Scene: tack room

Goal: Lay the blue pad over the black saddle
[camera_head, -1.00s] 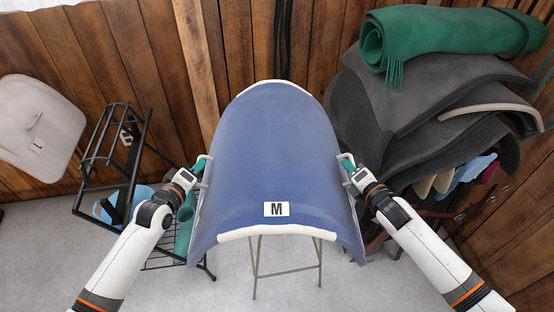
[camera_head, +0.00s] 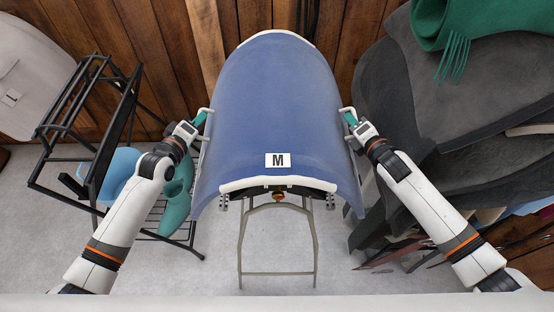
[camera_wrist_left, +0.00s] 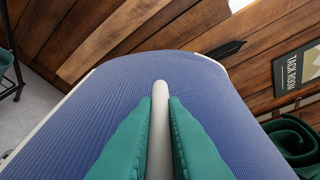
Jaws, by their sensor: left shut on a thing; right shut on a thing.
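The blue pad (camera_head: 275,105), curved like an arch with white trim and an "M" label, hangs between my grippers over a folding metal stand (camera_head: 278,240). My left gripper (camera_head: 203,119) is shut on the white grip at its left edge; the left wrist view shows its green fingers closed around a white bar (camera_wrist_left: 160,115). My right gripper (camera_head: 348,118) is shut on the matching grip at the right edge. A dark thing with an orange-red knob shows under the pad's near edge; I cannot tell whether it touches the pad. Large black saddles (camera_head: 425,100) are stacked at right.
A green fringed blanket (camera_head: 490,25) lies on the saddle stack. A black metal rack (camera_head: 95,135) stands at left near a light blue bucket (camera_head: 122,170). A beige pad (camera_head: 35,75) is at the far left. Grey floor is open around the stand's legs.

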